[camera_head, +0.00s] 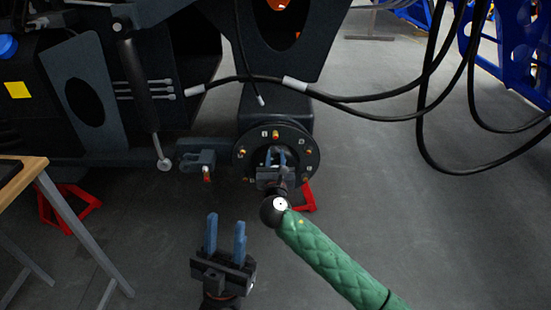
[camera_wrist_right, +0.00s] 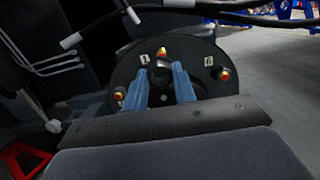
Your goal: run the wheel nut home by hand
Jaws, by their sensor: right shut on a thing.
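The round dark wheel hub (camera_head: 243,168) carries several studs with orange-yellow tips around its face. It also fills the middle of the right wrist view (camera_wrist_right: 205,52), where a top stud (camera_wrist_right: 162,53) stands beside the label 1. My left gripper (camera_head: 225,226) is open and empty, low and left of the hub.
A table (camera_head: 35,167) stands at the left edge. Red stands (camera_head: 62,208) are on the floor. Black hoses (camera_head: 350,99) hang across the chassis above the hub. A cylinder (camera_head: 140,90) hangs left of it. Grey floor is clear at the right.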

